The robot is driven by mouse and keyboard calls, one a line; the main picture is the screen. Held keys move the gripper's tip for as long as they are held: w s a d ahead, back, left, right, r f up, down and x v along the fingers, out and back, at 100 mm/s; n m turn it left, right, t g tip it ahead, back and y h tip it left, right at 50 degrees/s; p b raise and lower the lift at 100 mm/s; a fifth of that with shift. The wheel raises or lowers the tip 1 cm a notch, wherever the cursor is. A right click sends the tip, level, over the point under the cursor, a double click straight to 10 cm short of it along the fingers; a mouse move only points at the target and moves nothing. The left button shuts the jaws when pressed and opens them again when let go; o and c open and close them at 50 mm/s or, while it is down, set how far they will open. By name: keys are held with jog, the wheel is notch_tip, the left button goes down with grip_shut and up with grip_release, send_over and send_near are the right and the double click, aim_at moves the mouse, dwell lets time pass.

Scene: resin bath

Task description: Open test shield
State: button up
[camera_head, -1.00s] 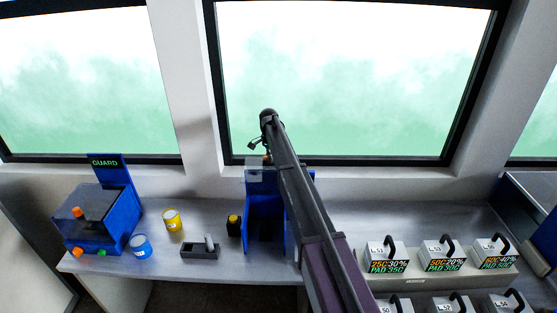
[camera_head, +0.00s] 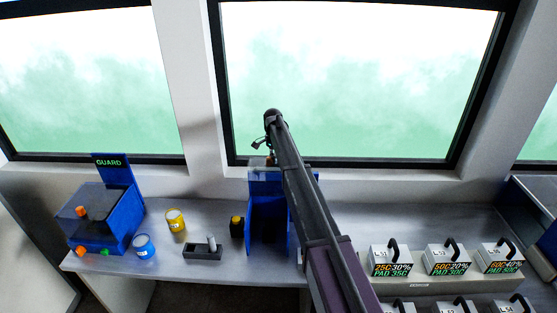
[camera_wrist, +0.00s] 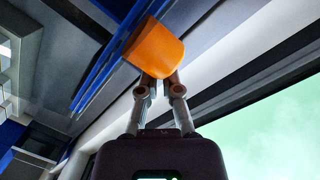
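In the head view, a blue open-fronted bay (camera_head: 268,222) stands mid-bench, with a blue upright part at its top back. My arm reaches over its right side, and my gripper (camera_head: 268,145) is above the back of the bay, small and partly hidden. A small bit of orange shows just under it. In the wrist view, an orange handle (camera_wrist: 154,48) sits at the tips of my gripper (camera_wrist: 161,78), next to blue strips. The fingers are close together and their tips meet the handle's lower edge, partly hidden. I cannot see whether they pinch it.
At left is a blue box with a dark clear cover, marked GUARD (camera_head: 111,163). Beside it are a blue-and-white can (camera_head: 143,246), a yellow can (camera_head: 175,220) and a grey holder (camera_head: 203,251). Labelled weights (camera_head: 392,262) stand at right. A window is close behind my gripper.

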jog(key=o, duration=1)
jog(key=shift+w+a+f, duration=0.1)
jog(key=shift+a, duration=0.5)
jog(key=shift+w+a+f, duration=0.1)
jog(key=shift+a, duration=0.5)
jog(key=shift+c, duration=0.2)
jog(key=shift+s+r, duration=0.1)
jog(key=shift+s, duration=0.05)
jog(key=shift+d, duration=0.1)
